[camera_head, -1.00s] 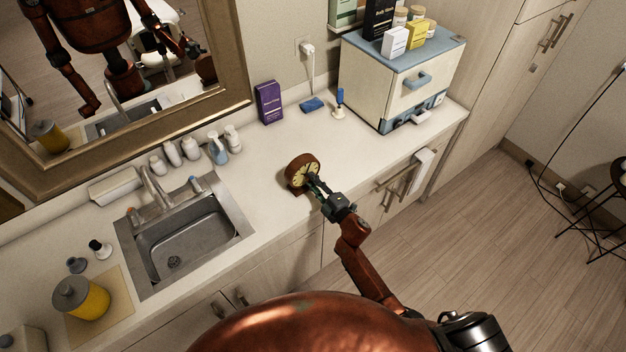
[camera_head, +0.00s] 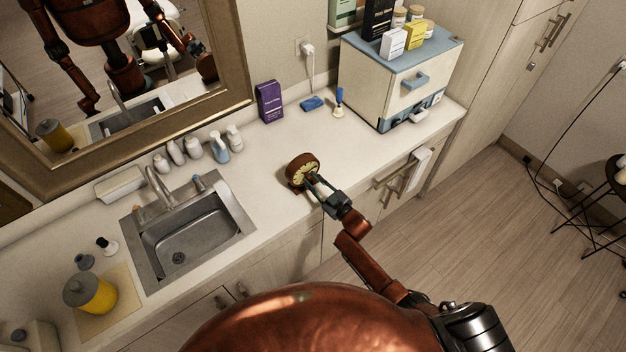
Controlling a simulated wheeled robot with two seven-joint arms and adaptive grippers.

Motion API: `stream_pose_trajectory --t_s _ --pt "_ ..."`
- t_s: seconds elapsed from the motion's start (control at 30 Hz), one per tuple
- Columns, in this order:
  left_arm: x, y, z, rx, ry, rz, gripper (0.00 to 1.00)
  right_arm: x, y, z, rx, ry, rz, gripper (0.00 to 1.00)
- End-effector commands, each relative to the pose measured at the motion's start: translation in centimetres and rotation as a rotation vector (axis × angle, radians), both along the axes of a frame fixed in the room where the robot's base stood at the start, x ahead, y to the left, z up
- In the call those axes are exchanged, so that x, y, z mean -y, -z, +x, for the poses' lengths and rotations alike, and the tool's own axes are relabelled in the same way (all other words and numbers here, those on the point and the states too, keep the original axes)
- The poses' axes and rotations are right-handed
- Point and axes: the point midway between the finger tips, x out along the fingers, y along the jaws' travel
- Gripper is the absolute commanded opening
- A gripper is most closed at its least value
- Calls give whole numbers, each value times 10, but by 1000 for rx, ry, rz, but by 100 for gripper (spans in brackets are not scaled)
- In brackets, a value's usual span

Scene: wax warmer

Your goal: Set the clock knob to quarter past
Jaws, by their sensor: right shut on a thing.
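The clock (camera_head: 299,164) is a small round brown thing with a pale yellow face, standing on the counter right of the sink, near the front edge. My right gripper (camera_head: 315,181) reaches it from the front and is shut at the clock's face, on what I take to be its knob. The fingers hide the knob and part of the dial, so I cannot read the setting. My left gripper is not directly in view.
The white counter (camera_head: 262,200) is clear around the clock. The sink (camera_head: 190,235) lies to the left, bottles (camera_head: 194,148) behind it. A purple box (camera_head: 269,102), a blue item (camera_head: 311,104) and a drawer cabinet (camera_head: 395,85) stand further back. A towel (camera_head: 421,160) hangs in front.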

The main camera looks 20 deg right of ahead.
Motion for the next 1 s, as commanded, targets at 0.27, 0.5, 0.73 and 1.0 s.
stream_pose_trajectory --t_s 0.27,0.5,0.73,1.0 --pt "0 -4 0 0 0 0 92 1 2 -1 -58 2 150 0" --pt "0 -5 0 0 0 0 92 1 2 -1 -81 2 211 0" --pt "0 -5 0 0 0 0 92 1 2 -1 -87 1 227 0" --pt "0 -5 0 0 1 0 92 1 2 -1 -86 1 227 0"
